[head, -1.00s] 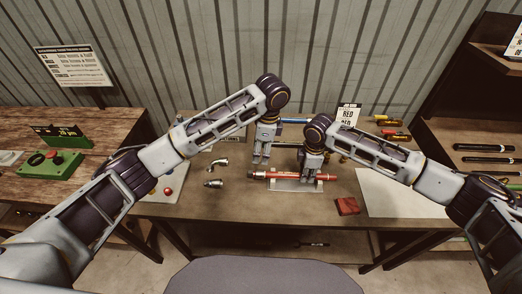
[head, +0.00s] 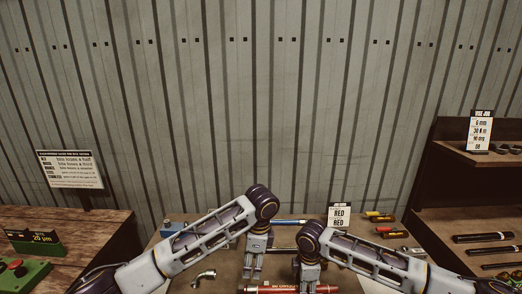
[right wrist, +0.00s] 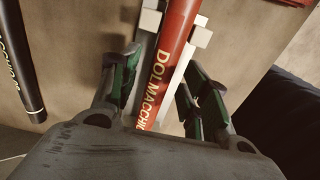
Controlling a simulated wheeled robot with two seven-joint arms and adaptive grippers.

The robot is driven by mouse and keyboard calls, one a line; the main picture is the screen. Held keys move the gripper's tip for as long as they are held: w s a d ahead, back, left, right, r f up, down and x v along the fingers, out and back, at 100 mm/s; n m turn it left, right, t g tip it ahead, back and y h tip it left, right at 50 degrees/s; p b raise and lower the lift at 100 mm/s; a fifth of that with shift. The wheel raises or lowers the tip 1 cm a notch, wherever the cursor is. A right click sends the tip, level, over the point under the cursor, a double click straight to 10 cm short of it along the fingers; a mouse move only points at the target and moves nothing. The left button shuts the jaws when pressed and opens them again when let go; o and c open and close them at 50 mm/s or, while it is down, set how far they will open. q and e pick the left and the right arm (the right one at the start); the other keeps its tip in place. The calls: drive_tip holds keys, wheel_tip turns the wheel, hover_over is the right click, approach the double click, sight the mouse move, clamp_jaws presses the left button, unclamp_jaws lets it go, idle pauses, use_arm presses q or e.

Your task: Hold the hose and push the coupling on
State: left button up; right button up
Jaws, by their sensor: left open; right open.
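The red hose (head: 287,289) lies at the bottom edge of the head view, partly cut off. In the right wrist view the red hose (right wrist: 172,50), with pale lettering, rests on a white cradle (right wrist: 200,36). My right gripper (right wrist: 162,78) is open, its green-padded fingers on either side of the hose with gaps. My left gripper (head: 251,278) is open, pointing down near the hose's left end; whether it touches cannot be told. A silver elbow coupling (head: 204,277) lies on the table to the left of my left gripper.
A card reading RED (head: 339,216) stands behind my right arm. Tools with coloured handles (head: 380,217) lie at the back right. A shelf (head: 480,152) with black hoses below is on the right. A green box with a red button (head: 17,268) is at left.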

drive_tip(key=shift+r, duration=0.1)
wheel_tip(320, 180, up, 12)
idle(0.7)
idle(0.4)
